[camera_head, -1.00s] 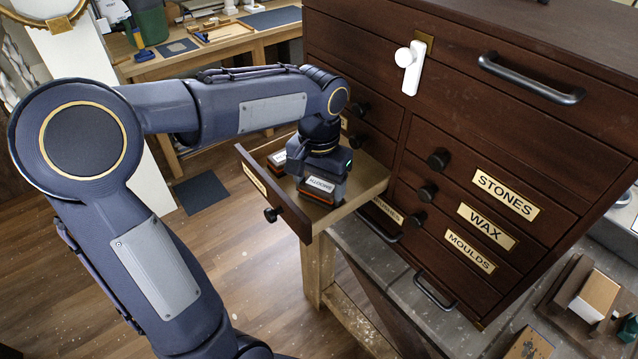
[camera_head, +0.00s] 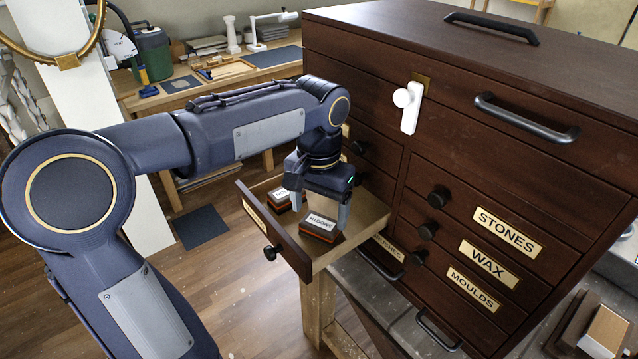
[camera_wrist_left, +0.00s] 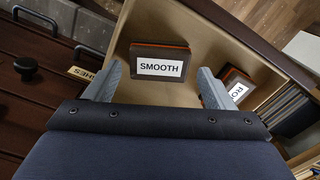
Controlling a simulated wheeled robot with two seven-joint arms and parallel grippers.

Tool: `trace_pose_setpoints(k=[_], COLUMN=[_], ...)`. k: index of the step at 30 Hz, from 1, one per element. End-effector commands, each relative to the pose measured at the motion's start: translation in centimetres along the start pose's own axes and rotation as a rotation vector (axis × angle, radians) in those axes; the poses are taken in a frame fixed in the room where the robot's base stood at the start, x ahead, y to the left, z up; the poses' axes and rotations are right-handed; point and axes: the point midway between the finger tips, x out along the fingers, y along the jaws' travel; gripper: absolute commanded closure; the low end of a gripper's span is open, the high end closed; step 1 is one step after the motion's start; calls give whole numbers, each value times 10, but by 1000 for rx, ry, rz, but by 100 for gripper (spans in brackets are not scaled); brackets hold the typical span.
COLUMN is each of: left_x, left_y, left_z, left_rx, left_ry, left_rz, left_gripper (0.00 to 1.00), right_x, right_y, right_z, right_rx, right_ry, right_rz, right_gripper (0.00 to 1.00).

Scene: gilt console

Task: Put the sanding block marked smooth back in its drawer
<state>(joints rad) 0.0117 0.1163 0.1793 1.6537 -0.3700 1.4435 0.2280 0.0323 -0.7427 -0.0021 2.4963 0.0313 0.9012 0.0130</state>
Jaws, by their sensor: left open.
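The sanding block marked smooth (camera_head: 321,226), dark with an orange-brown edge, lies label up on the floor of the pulled-out drawer (camera_head: 367,212). In the left wrist view the block (camera_wrist_left: 160,66) lies flat, with bare drawer floor around it. My left gripper (camera_head: 320,205) is open above and behind it. Its two fingers (camera_wrist_left: 160,84) stand apart and do not touch the block. A second block (camera_head: 279,198) lies in the same drawer; its label, partly hidden by a finger in the wrist view (camera_wrist_left: 238,88), starts with "RO". My right gripper is out of view.
The dark wooden cabinet (camera_head: 480,110) stands on the right, with closed drawers labelled stones, wax and moulds. A workbench (camera_head: 220,85) stands behind. Open floor (camera_head: 235,285) lies left of the drawer.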

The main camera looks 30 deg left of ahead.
Motion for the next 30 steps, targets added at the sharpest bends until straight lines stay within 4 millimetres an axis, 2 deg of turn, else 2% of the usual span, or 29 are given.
trace_pose_setpoints(k=[1, 6, 12, 30], left_x=[-12, -47, -70, -75], left_y=[0, 0, 0, 0], left_z=[-1, -1, -1, 0], left_rx=[0, 1, 1, 0], left_ry=[6, 4, 2, 0], left_rz=[1, 2, 1, 1], left_gripper=[23, 23, 23, 23], right_x=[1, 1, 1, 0], right_y=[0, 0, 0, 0], right_z=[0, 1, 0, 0], right_rx=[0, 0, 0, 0], right_ry=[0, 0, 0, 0], right_rz=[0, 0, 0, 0], right_gripper=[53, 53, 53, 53])
